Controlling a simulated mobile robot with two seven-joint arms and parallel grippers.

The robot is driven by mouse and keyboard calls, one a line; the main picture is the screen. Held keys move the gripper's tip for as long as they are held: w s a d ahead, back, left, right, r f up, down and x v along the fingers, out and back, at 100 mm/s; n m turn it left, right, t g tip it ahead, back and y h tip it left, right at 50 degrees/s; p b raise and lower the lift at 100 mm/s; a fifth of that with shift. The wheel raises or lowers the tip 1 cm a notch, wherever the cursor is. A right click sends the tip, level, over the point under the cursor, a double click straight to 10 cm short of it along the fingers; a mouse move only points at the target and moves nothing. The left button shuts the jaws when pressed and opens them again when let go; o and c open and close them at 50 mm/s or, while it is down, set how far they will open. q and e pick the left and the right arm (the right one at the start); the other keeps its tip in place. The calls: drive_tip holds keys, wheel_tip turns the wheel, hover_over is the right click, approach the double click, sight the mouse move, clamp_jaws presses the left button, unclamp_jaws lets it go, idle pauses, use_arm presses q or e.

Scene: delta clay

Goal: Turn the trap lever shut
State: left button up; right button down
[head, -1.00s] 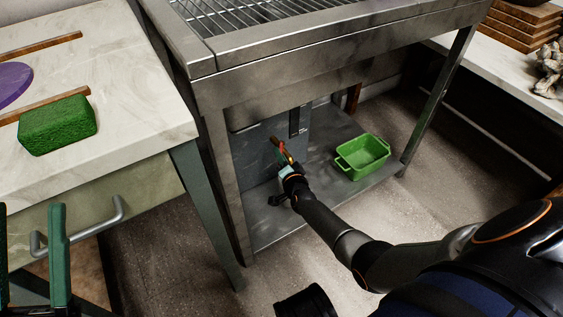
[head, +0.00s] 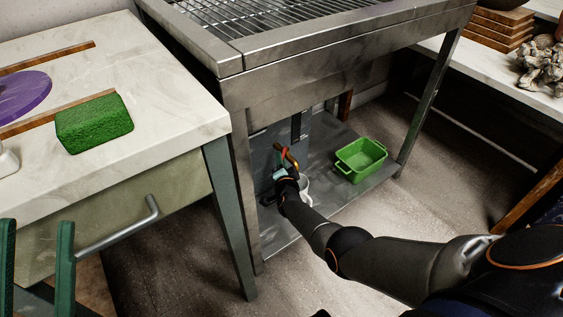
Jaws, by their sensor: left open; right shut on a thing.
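The trap lever, a small brass and red piece (head: 293,160), shows in the head view in front of the grey panel (head: 265,150) under the steel sink. My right gripper (head: 282,172), with pale teal fingers, is shut at the lever and appears to hold it. The fingers and wrist hide part of the lever and its pivot, so its exact angle is hard to tell. My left gripper (head: 37,225) has two green fingers standing wide apart, open and empty, at the lower left in front of the drawer.
The steel sink (head: 300,65) with a wire grid stands over a low shelf. A green tub (head: 350,167) is on that shelf at the right. A pale rounded thing (head: 304,187) is partly hidden behind my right wrist. A green sponge-like block (head: 94,122) lies on the left counter.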

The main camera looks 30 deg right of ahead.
drive_tip(key=shift+w+d+r+m+h, duration=0.2)
drive_tip(key=shift+r+m+h, duration=0.1)
drive_tip(key=shift+h, duration=0.2)
drive_tip(key=shift+a+f+g, duration=0.15)
drive_tip(key=shift+a+g, duration=0.05)
drive_tip(key=shift+g, duration=0.1)
drive_tip(key=c, duration=1.1)
unclamp_jaws()
drive_tip(key=shift+s, duration=0.1)
drive_tip(key=shift+a, duration=0.1)
drive_tip(key=shift+f, duration=0.1)
